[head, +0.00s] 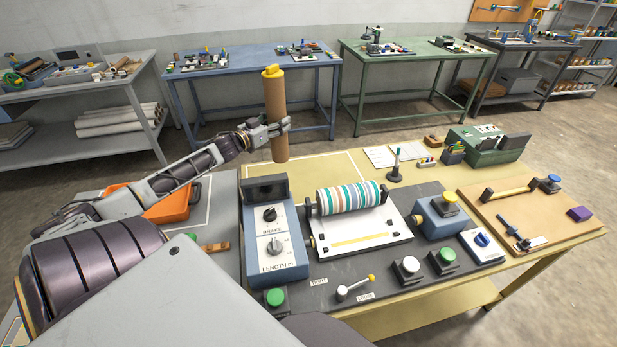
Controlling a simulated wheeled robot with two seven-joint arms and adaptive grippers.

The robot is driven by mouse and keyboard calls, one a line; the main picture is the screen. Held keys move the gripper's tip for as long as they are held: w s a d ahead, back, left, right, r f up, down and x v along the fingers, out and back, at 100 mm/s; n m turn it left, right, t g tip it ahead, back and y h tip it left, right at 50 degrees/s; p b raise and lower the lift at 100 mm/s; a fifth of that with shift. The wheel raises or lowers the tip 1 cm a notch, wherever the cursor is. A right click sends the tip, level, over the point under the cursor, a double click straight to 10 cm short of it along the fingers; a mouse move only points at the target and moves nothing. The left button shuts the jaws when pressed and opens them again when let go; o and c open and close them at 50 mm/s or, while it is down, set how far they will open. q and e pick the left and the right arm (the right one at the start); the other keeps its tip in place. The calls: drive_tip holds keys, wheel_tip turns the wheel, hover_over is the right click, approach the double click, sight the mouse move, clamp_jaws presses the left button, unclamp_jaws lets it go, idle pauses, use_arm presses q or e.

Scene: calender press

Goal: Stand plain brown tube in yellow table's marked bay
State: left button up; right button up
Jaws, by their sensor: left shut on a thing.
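A plain brown tube (275,100) stands upright in my left gripper (283,127), with a yellow piece (271,70) at its top end. The gripper is shut around the tube below its middle. The yellow table (410,178) has a bay (318,172) outlined in thin pale lines at its back left. The tube's lower end appears over the back edge of this bay; I cannot tell whether it touches the table. My right gripper is not in view.
A blue control box (275,240) and a striped roll (348,197) on a white plate stand in front of the bay. A dark pen stand (395,175) and white sheets (388,156) are to its right. An orange tray (168,205) lies on the grey table at left.

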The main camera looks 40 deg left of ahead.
sight(273, 148)
use_arm(q)
drive_tip(key=shift+r, duration=0.15)
drive_tip(key=shift+f+b, duration=0.3)
drive_tip(key=shift+f, duration=2.9)
drive_tip(key=shift+f, duration=1.95)
drive_tip(key=o, duration=1.1)
drive_tip(key=shift+c, duration=0.2)
drive_tip(key=shift+o, duration=0.2)
